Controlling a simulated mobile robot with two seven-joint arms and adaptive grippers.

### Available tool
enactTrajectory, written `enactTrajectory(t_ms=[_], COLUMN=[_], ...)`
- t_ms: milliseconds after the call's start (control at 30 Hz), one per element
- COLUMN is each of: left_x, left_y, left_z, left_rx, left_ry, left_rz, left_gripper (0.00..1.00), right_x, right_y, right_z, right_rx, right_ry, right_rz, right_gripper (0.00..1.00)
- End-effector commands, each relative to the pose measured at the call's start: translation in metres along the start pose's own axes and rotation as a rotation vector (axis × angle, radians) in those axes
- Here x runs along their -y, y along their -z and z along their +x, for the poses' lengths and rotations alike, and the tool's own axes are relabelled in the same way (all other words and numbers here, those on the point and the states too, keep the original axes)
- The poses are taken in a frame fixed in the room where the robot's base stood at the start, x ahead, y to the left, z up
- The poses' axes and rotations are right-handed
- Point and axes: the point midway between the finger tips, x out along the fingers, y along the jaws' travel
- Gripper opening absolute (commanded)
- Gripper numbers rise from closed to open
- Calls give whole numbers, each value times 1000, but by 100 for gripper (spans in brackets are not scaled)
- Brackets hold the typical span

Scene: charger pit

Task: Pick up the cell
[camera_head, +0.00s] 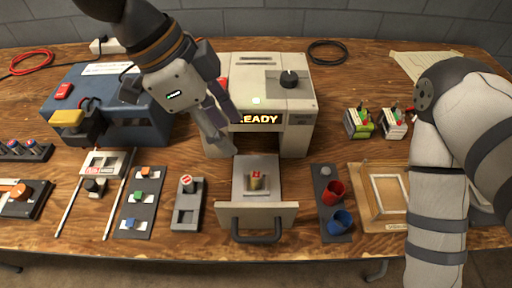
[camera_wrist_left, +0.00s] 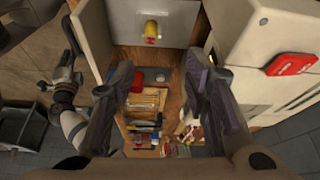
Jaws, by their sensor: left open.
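The cell (camera_head: 257,180), a small yellowish block with a red mark on top, stands upright on the pulled-out drawer (camera_head: 285,213) of the beige charger showing "READY" (camera_head: 292,128). In the left wrist view the cell (camera_wrist_left: 151,32) shows near the top, beyond the fingertips, on the pale drawer plate (camera_wrist_left: 185,30). My left gripper (camera_head: 222,132) is open and empty, above and left of the cell in front of the charger; its spread fingers also show in the wrist view (camera_wrist_left: 158,82). My right arm's dark end (camera_wrist_left: 67,70) shows small at the left of the wrist view; its fingers are unclear.
A blue machine (camera_head: 145,130) stands left of the charger. A slotted holder (camera_head: 187,205) lies left of the drawer, and a dark tray with red and blue cups (camera_head: 328,228) lies right of it. A wooden frame (camera_head: 368,205) and small blocks (camera_head: 357,124) are farther right.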

Motion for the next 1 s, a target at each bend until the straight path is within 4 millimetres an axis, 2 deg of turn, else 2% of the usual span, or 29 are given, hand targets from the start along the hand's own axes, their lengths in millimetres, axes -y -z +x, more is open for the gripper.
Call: enactTrajectory(t_ms=[200, 367, 600, 700, 867, 900, 1000], left_x=[-3, -2, -6, -6, -5, -5, -5], left_y=[-3, -2, -3, -2, -2, -2, -2], left_z=[51, 71, 114, 120, 119, 119, 119], left_rx=[5, 4, 4, 3, 1, 1, 1], left_ry=[-14, -8, -8, -5, -2, -2, -2], left_rz=[-3, -3, -3, -3, -2, -2, -2], left_gripper=[42, 42, 42, 42, 42, 37, 15], right_x=[0, -1, -1, -1, -1, -1, -1], right_y=[-10, -11, -15, -16, -15, -15, -15], right_z=[12, 15, 22, 23, 22, 22, 22], right_rx=[40, 48, 67, 69, 67, 67, 67], right_ry=[-2, -2, -3, -3, -3, -3, -3], right_rz=[0, 0, -1, -1, -1, -1, -1], right_gripper=[0, 0, 0, 0, 0, 0, 0])
